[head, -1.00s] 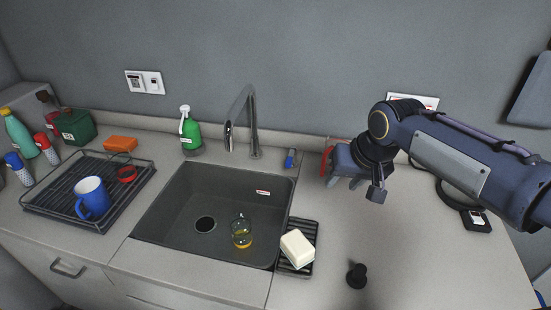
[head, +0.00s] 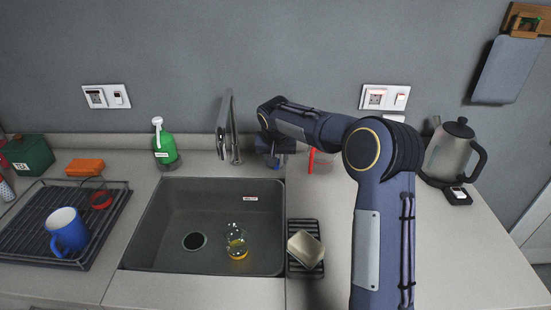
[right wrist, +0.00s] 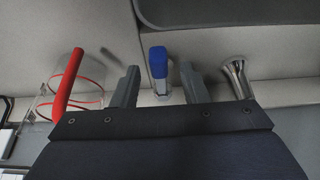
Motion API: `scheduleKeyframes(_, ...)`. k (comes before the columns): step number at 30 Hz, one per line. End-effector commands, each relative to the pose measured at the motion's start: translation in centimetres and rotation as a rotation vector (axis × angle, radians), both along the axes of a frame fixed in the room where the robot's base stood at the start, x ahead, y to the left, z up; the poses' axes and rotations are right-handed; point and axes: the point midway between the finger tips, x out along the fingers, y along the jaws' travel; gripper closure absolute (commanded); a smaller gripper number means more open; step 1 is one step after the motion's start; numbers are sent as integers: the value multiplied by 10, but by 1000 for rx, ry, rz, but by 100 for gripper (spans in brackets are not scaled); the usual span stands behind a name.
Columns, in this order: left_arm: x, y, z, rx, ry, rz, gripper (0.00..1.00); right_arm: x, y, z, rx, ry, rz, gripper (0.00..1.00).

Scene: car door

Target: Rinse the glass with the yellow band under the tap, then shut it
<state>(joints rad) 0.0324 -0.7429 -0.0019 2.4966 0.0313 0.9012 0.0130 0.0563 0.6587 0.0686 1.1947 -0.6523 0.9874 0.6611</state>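The glass with the yellow band (head: 236,240) stands in the grey sink (head: 165,225), right of the drain. The chrome tap (head: 224,125) rises behind the sink; I see no water running from it. My right gripper (head: 275,160) is low behind the sink's back right corner, right of the tap. In the right wrist view its two fingers (right wrist: 160,86) are apart, with a blue-topped lever (right wrist: 158,66) between them and gaps on both sides. The gripper mostly hides this lever in the head view. My left gripper is not in view.
A red-handled clear vessel (right wrist: 68,85) stands close beside the right gripper. A soap block on a black rack (head: 305,248) is right of the sink. A drying rack with a blue mug (head: 66,231) is left; a kettle (head: 452,152) is right.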

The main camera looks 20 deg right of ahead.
Motion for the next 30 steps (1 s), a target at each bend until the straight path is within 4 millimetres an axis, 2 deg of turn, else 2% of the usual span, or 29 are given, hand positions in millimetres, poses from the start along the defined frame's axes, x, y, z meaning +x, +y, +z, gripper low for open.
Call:
scheduleKeyframes(5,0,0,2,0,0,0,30,4,-3,-12,0,0,-1,60)
scheduleKeyframes(13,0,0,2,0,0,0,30,5,-3,-13,1,0,0,61)
scheduleKeyframes(22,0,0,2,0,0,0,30,4,-3,-13,1,0,0,100)
scheduleKeyframes(30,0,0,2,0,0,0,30,4,-3,-12,0,0,7,100)
